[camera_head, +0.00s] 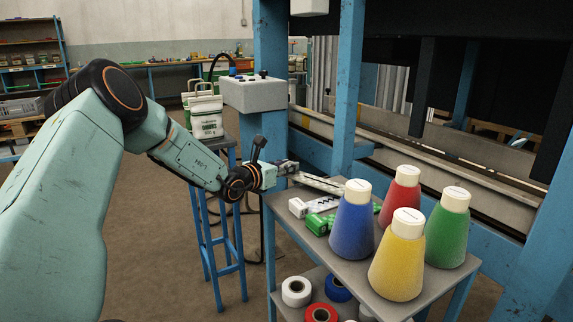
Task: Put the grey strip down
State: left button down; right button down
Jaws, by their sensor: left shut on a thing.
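My left arm comes in from the left, and its gripper (268,174) is over the left back corner of the grey table (345,268). The gripper is shut on the grey strip (320,184), a long, thin, pale piece that reaches right from the fingers over the table's back part. The fingers hide its near end. I cannot tell whether the strip touches the table top. My right gripper is not in view.
Blue, red, yellow and green thread cones (398,262) stand on the table's right part. Small white boxes and green items (318,222) lie close in front of the strip. Rolls (296,291) sit on the lower shelf. A blue post (347,90) rises behind the table.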

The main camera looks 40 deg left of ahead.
pick_arm(q)
jog(key=shift+f+b, duration=0.35)
jog(key=shift+f, duration=0.4)
jog(key=shift+f, duration=0.2)
jog(key=c, duration=1.1)
grip_release()
jog(key=shift+o, duration=0.2)
jog(key=shift+s+a+r, duration=0.1)
jog(key=shift+s, duration=0.45)
jog(key=s, duration=0.6)
jog(key=shift+r, duration=0.45)
